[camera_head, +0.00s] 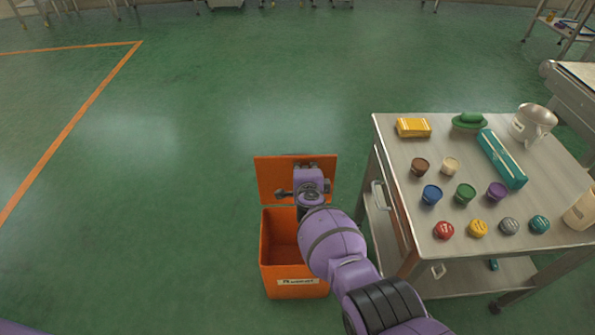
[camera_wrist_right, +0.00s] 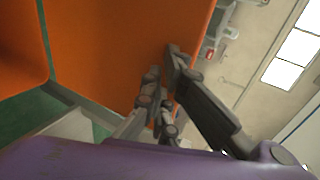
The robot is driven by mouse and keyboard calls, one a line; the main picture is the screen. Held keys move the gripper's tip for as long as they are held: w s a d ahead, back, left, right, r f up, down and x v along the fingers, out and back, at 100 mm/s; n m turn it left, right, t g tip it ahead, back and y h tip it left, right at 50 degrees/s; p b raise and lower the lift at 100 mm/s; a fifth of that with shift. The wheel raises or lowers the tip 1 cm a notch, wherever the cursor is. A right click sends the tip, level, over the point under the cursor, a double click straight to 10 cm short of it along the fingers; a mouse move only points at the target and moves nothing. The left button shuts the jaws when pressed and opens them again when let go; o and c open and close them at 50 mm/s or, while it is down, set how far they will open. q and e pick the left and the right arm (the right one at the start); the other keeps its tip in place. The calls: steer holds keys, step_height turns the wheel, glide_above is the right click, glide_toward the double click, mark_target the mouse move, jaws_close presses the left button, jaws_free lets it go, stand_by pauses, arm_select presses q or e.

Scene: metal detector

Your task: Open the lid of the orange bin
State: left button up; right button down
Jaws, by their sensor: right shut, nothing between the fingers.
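The orange bin (camera_head: 281,284) stands on the green floor left of the metal table in the head view. Its lid (camera_head: 268,176) is raised up behind the opening, and the inside of the bin shows. My right gripper (camera_head: 305,166) is in front of the raised lid, above the bin's opening. In the right wrist view the lid (camera_wrist_right: 120,45) fills the upper left, and the gripper (camera_wrist_right: 162,72) is shut and empty with its fingertips close against or very near the lid. I cannot tell whether they touch. My left gripper is not in view.
A metal table (camera_head: 435,265) stands just right of the bin. The floor left of and behind the bin is clear.

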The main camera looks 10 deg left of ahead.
steer(key=shift+w+a+f+b, duration=0.15)
steer(key=shift+w+a+b, duration=0.15)
steer(key=shift+w+b, duration=0.3)
steer(key=shift+w+a, duration=0.1)
steer(key=shift+w, duration=0.35)
steer(key=shift+r, duration=0.25)
